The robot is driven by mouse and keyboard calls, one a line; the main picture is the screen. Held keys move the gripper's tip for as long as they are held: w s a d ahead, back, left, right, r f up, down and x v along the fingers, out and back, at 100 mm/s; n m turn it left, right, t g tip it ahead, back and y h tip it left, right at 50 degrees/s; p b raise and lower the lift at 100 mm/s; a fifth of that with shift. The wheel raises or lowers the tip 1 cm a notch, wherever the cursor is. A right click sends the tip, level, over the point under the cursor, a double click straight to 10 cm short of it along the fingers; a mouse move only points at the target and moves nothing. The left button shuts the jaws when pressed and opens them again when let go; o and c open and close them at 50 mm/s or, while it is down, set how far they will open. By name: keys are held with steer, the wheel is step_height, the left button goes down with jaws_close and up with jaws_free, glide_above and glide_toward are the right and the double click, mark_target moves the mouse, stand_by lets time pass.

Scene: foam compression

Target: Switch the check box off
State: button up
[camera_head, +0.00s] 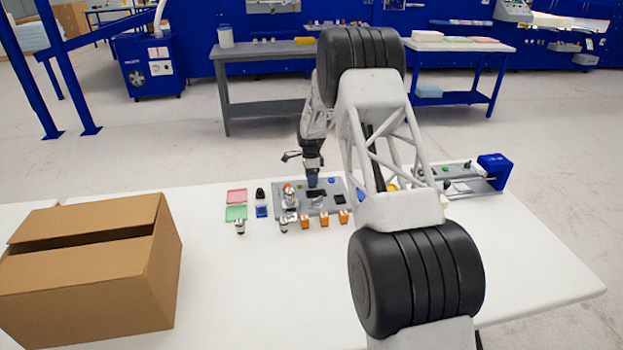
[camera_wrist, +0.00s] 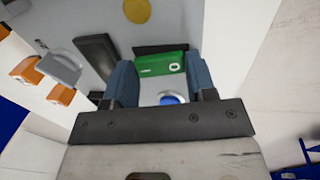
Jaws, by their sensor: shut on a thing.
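The check box appears to be the low grey panel (camera_head: 322,208) on the white table, with small fittings on top. In the wrist view, a green switch-like piece (camera_wrist: 160,65) with a white mark and a black edge lies between the two blue-grey fingers. My gripper (camera_head: 313,183) points down at the panel; it also shows in the wrist view (camera_wrist: 162,84). It is shut on the green piece, though the exact contact is hard to see. A blue round button (camera_wrist: 172,98) lies close to the right finger. The gripper hides the green piece in the head view.
Several orange blocks (camera_head: 325,218) stand along the panel's front edge. An open cardboard box (camera_head: 95,275) fills the table's left. A device with a blue block (camera_head: 494,168) stands right.

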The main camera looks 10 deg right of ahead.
steer(key=o, duration=0.7)
steer(key=shift+c, duration=0.2)
steer(key=shift+r, duration=0.15)
steer(key=shift+w+r, duration=0.2)
steer(key=shift+r, duration=1.05)
steer(key=shift+w+r, duration=0.25)
steer(key=shift+r, duration=0.95)
steer(key=shift+w+r, duration=0.2)
steer(key=shift+r, duration=1.05)
steer(key=shift+r, duration=0.1)
